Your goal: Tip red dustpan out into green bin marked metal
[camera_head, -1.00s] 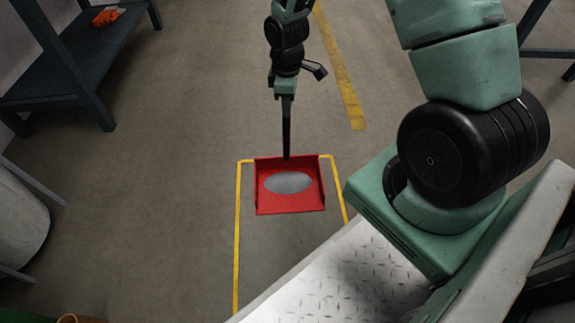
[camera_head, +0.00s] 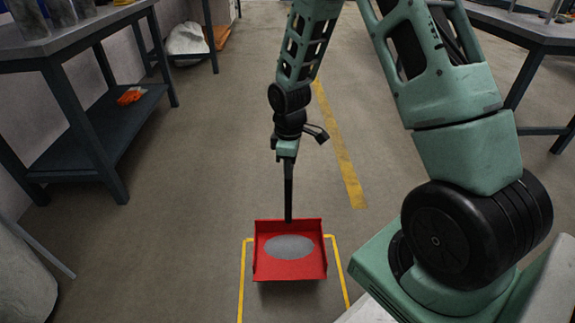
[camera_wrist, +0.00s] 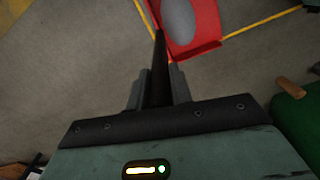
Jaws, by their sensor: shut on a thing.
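The red dustpan (camera_head: 263,273) hangs level at the lower middle of the head view, with a grey oval patch (camera_head: 289,247) on its floor; I cannot tell what the patch is made of. The dustpan's thin black handle (camera_head: 288,195) stands upright from its back. My gripper (camera_head: 287,158) is shut on the top of this handle. In the wrist view my gripper (camera_wrist: 158,92) holds the handle, and part of the red pan (camera_wrist: 206,25) shows beyond. A green thing (camera_wrist: 300,125), perhaps the bin, is cut off at the wrist view's right edge; no marking shows.
Yellow floor lines (camera_head: 242,280) frame the space under the pan. A dark workbench (camera_head: 75,105) stands at the left, with an orange item (camera_head: 130,95) on its lower shelf. Another table (camera_head: 530,35) stands at the upper right. The middle floor is open.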

